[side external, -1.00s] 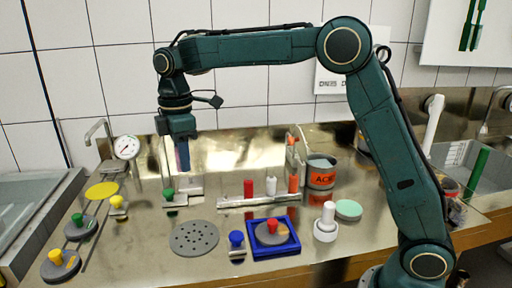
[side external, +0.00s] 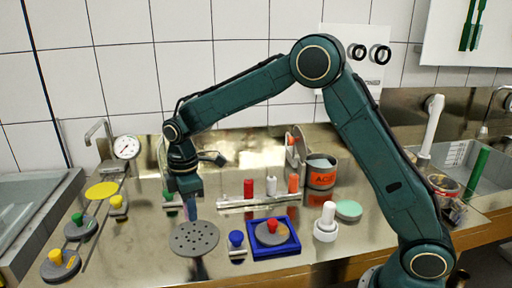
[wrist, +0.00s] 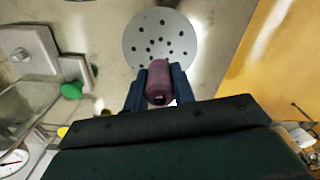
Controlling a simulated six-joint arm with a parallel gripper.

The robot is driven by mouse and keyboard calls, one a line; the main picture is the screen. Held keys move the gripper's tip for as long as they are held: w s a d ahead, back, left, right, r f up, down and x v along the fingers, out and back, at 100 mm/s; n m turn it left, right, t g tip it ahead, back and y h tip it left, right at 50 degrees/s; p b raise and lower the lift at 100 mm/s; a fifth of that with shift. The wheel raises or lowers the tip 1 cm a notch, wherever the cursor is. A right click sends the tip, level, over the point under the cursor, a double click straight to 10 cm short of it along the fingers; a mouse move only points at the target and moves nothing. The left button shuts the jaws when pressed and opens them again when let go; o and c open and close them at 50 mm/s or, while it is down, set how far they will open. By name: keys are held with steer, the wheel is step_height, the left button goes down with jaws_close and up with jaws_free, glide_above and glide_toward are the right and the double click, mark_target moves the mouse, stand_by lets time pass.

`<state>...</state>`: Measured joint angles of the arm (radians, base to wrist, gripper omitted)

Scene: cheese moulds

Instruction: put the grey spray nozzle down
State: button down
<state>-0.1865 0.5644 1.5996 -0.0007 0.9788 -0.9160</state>
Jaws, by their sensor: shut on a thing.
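My gripper (side external: 190,213) is shut and points down, above the steel worktop near the far edge of the grey perforated disc (side external: 193,238). In the wrist view, the jaws (wrist: 159,78) close on a dull purple cylinder (wrist: 158,86), held from both sides. I see no clearly grey nozzle in the jaws. The cylinder is barely visible in the side view, and its gap to the worktop is hard to judge. The disc (wrist: 160,38) lies flat just ahead of the cylinder in the wrist view.
A green-knobbed piece (side external: 168,197) stands just left of my gripper. A rack (side external: 258,203) with coloured pegs stands to the right. A blue-knobbed piece (side external: 236,241) and blue tray (side external: 287,251) stand right of the disc. Bare worktop (side external: 135,240) lies left of the disc.

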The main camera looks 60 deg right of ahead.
mark_target(194, 236)
steer(key=shift+f, duration=3.15)
steer(key=shift+f, duration=0.15)
steer(key=c, duration=1.2)
jaws_free()
steer(key=shift+o, duration=0.2)
step_height(194, 236, up, 12)
steer(key=shift+r, duration=0.15)
